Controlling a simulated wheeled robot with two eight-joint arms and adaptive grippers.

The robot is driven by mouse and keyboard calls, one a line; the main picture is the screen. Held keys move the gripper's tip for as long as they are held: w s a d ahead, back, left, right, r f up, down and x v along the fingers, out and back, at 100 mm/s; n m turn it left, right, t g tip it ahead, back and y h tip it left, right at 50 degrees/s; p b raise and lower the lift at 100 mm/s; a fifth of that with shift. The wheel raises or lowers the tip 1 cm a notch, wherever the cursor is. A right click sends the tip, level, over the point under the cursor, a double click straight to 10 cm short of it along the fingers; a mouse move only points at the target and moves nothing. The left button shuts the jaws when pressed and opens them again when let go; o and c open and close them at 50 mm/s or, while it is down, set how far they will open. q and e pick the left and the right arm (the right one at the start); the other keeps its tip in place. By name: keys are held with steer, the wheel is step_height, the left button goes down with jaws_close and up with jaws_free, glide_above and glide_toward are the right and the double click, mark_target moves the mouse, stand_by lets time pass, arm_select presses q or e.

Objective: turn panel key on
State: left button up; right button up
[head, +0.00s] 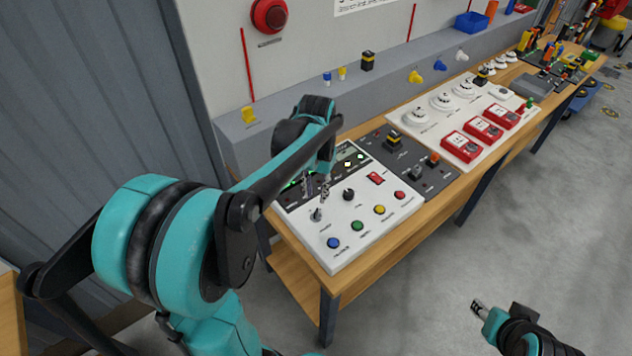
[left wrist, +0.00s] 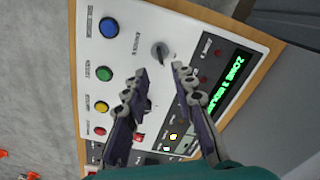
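The white panel (head: 318,240) lies on the wooden bench. Its key switch (head: 316,215) is a small grey metal piece at the panel's left side; it also shows in the left wrist view (left wrist: 160,52), just beyond my fingertips. My left gripper (head: 317,192) points down above the panel, close to the key. In the left wrist view its two fingers (left wrist: 160,72) are apart with nothing between them, and the key sits ahead of the gap, not gripped. My right gripper (head: 480,309) hangs over the floor at the lower right; its opening is unclear.
A black knob (head: 348,195), a red switch (head: 375,178) and blue (head: 334,243), green, yellow and red buttons share the panel. A dark board (head: 412,163) and a white board with red call points (head: 462,147) stand further right. The grey wall rises behind.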

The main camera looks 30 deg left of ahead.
arm_select(q)
step_height(320, 180, up, 4)
steer(key=shift+r, duration=0.1)
stand_by(0.5)
steer(key=s+d+f+t+b, duration=0.1)
steer(key=s+d+f+t, duration=0.1)
steer(key=s+d, duration=0.3)
steer(key=s+d+f+m+t+b, duration=0.1)
steer(key=s+d+f+t, duration=0.1)
steer(key=s+d+t, duration=0.3)
steer(key=shift+s+d+f, duration=0.2)
steer(key=shift+s+f, duration=0.05)
steer(key=shift+s, duration=0.45)
steer(key=shift+o, duration=0.4)
stand_by(0.4)
